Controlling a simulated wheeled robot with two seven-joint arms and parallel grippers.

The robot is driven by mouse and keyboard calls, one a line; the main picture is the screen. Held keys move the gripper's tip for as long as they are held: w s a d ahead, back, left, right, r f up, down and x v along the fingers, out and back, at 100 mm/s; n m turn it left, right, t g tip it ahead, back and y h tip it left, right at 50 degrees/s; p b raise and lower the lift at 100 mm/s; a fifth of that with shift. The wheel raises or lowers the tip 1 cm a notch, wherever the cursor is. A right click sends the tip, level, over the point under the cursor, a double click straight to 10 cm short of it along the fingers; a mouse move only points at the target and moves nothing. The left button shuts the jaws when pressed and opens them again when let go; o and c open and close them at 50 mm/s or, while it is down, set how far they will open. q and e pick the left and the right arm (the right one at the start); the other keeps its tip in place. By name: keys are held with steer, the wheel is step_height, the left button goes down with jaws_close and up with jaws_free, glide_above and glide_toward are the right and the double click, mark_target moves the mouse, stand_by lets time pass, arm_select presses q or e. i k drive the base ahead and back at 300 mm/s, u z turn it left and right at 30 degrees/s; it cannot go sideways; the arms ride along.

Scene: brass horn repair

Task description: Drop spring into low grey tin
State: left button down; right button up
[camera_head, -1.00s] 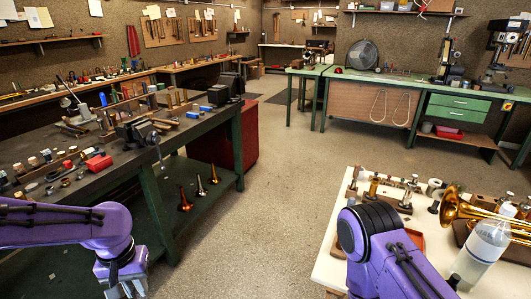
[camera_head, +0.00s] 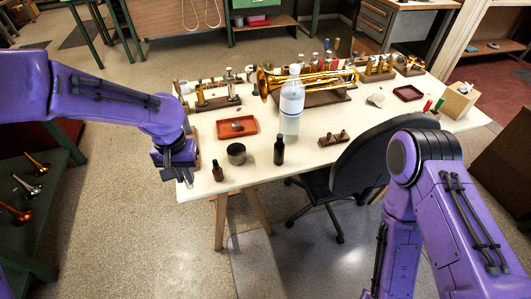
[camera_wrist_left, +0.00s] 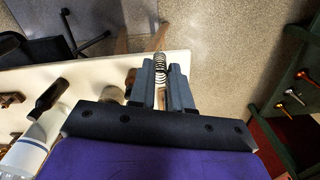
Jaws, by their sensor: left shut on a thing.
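My left gripper (camera_head: 184,181) is at the left edge of the cream-topped table in the head view. In the left wrist view, the gripper (camera_wrist_left: 161,76) is shut on a coiled metal spring (camera_wrist_left: 160,62), which sticks out past the fingertips. The spring is too small to make out in the head view. A low, round, dark grey tin (camera_head: 236,154) stands on the table to the right of the gripper; part of it also shows in the left wrist view (camera_wrist_left: 113,94). My right arm is at the right; its gripper is out of view.
Small dark bottles (camera_head: 279,150) and (camera_head: 217,171) stand on either side of the tin. An orange tray (camera_head: 250,131) lies behind it. A clear bottle (camera_head: 291,105) and a brass horn (camera_head: 300,80) are farther back. A black chair (camera_head: 375,155) stands at the table's front.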

mark_target(235, 157)
steer(key=i, duration=1)
